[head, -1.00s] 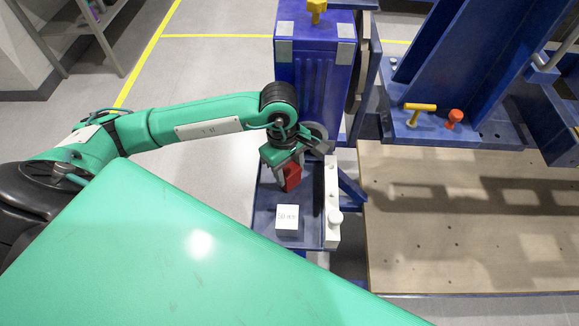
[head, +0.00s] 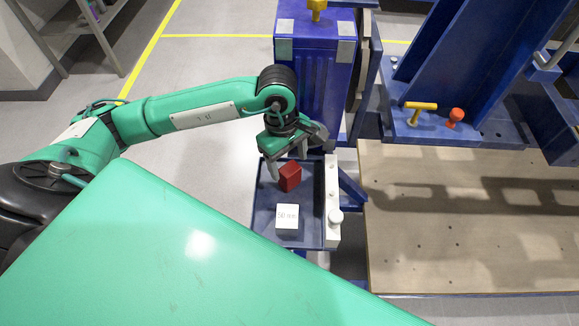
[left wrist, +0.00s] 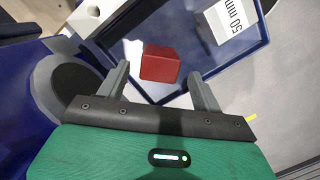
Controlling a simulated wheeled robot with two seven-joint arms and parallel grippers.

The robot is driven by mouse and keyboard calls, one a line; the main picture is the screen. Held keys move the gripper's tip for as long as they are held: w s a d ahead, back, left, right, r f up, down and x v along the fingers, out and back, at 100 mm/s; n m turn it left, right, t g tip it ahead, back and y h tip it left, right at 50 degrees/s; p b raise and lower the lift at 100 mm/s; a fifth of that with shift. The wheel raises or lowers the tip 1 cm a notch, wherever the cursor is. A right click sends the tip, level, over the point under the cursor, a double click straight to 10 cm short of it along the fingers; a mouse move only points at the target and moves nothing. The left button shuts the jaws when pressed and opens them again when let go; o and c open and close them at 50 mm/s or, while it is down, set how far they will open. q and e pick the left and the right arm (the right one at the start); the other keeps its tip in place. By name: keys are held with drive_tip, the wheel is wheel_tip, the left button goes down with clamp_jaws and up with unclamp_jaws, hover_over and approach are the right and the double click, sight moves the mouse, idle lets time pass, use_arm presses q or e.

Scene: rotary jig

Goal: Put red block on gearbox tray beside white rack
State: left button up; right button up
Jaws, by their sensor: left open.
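The red block (head: 289,177) sits on the dark blue gearbox tray (head: 263,226), toward its far end and to the left of the white rack (head: 332,190). In the left wrist view the red block (left wrist: 159,64) lies on the tray (left wrist: 135,22), between and beyond the fingertips, apart from both. My left gripper (head: 287,167) is open and empty just above and behind the block; its spread fingers also show in the left wrist view (left wrist: 159,78). The white rack (left wrist: 88,16) shows at the top left there. My right gripper is not in view.
A white block marked 50 mm (head: 287,217) lies on the tray nearer to me. A blue gearbox housing (head: 312,70) stands right behind the tray. A wooden board (head: 460,220) lies to the right. Open floor is left of the tray.

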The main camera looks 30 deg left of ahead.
use_arm(q)
wheel_tip(320, 180, up, 9)
drive_tip(key=a+b, duration=0.1)
drive_tip(key=shift+w+a, duration=0.15)
drive_tip(key=shift+w, duration=0.1)
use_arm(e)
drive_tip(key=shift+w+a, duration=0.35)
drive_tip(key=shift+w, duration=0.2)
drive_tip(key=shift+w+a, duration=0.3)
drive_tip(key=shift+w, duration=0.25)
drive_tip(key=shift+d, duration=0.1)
